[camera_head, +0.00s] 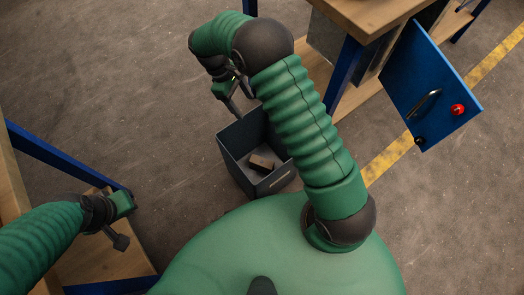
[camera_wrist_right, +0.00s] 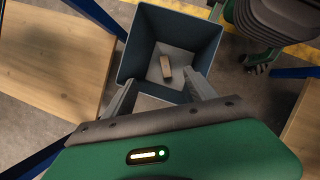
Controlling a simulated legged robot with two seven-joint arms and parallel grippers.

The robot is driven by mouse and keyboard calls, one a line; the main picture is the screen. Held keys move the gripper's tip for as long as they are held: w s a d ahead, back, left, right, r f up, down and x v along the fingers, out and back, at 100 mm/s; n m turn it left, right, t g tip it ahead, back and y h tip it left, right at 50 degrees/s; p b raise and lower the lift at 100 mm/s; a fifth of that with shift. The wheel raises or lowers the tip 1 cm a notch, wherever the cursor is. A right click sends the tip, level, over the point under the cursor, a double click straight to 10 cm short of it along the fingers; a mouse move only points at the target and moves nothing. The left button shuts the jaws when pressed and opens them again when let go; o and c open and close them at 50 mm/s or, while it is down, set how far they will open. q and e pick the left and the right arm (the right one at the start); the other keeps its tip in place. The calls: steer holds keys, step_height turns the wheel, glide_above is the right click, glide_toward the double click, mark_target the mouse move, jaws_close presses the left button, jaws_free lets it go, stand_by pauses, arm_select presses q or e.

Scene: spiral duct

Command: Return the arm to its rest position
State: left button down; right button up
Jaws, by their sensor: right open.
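My right arm reaches forward over the floor, and its gripper (camera_head: 236,108) hangs above and beside the far rim of a dark grey bin (camera_head: 235,168). In the right wrist view the gripper (camera_wrist_right: 161,80) is open, its two grey fingers spread with nothing held between them. The bin (camera_wrist_right: 135,62) lies below and beyond the fingers. A small brown block (camera_head: 261,162) lies on the bin's floor, and it also shows in the right wrist view (camera_wrist_right: 166,67). My left gripper (camera_head: 121,240) is at the lower left near a wooden shelf; its finger opening is unclear.
A wooden workbench (camera_head: 372,12) with blue legs stands at the top right. Its blue door (camera_head: 432,82), with a handle and red button, is swung open. Another wood and blue table (camera_head: 8,185) is at the left. The concrete floor left of the bin is clear.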

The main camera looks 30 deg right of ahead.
steer(key=shift+v, duration=1.55)
steer(key=s+a+r+m+t+y, duration=0.1)
steer(key=s+r+m+t, duration=0.25)
steer(key=s, duration=0.45)
steer(key=s+a+r+m+t+y, duration=0.2)
steer(key=s+m+t, duration=0.15)
steer(key=s, duration=0.45)
step_height(320, 180, up, 24)
steer(key=p, duration=2.4)
steer(key=shift+g+p, duration=0.3)
steer(key=shift+d+f, duration=0.1)
steer(key=shift+f, duration=0.1)
steer(key=shift+c, duration=0.3)
